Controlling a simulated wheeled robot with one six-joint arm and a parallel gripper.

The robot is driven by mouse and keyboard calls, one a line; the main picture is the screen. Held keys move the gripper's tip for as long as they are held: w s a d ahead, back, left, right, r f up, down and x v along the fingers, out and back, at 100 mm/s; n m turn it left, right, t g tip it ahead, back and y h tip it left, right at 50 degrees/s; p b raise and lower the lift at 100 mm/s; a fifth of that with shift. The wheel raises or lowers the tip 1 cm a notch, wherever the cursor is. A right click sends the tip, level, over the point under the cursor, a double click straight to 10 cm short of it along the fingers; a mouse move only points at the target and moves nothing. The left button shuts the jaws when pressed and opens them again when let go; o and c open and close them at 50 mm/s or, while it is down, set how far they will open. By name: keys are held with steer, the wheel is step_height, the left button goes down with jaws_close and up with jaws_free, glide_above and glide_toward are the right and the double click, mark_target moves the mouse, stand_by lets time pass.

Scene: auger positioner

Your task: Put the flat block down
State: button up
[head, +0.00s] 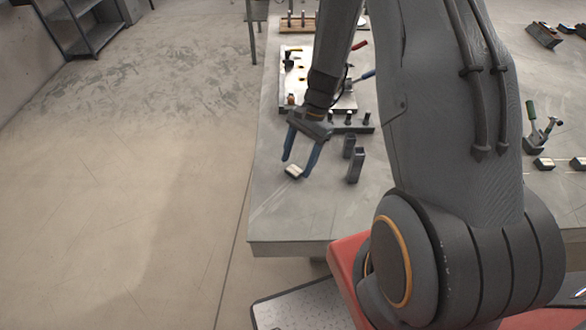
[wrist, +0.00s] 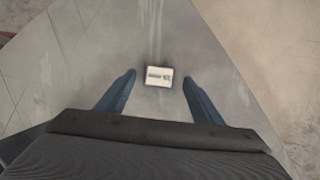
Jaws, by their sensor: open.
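The flat block (head: 294,171) is small, with a pale, cream top and a darker side. It lies on the grey table (head: 290,220) near the table's left edge. In the wrist view the block (wrist: 158,76) shows dark markings on its pale top. My gripper (head: 297,167) has blue fingers and is open. In the wrist view its fingertips (wrist: 158,76) stand on either side of the block, with a gap on both sides. The gripper points down at the block, and no finger touches it visibly.
Two dark upright blocks (head: 355,165) stand just right of my gripper. Behind it are a dark rack with pegs (head: 352,127) and a light board (head: 296,70) with tools. The table's front left is bare.

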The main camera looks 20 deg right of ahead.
steer(key=shift+s+a+f, duration=0.1)
steer(key=shift+a+f, duration=0.1)
steer(key=shift+f, duration=0.25)
steer(key=c, duration=1.4)
steer(key=shift+r, duration=0.1)
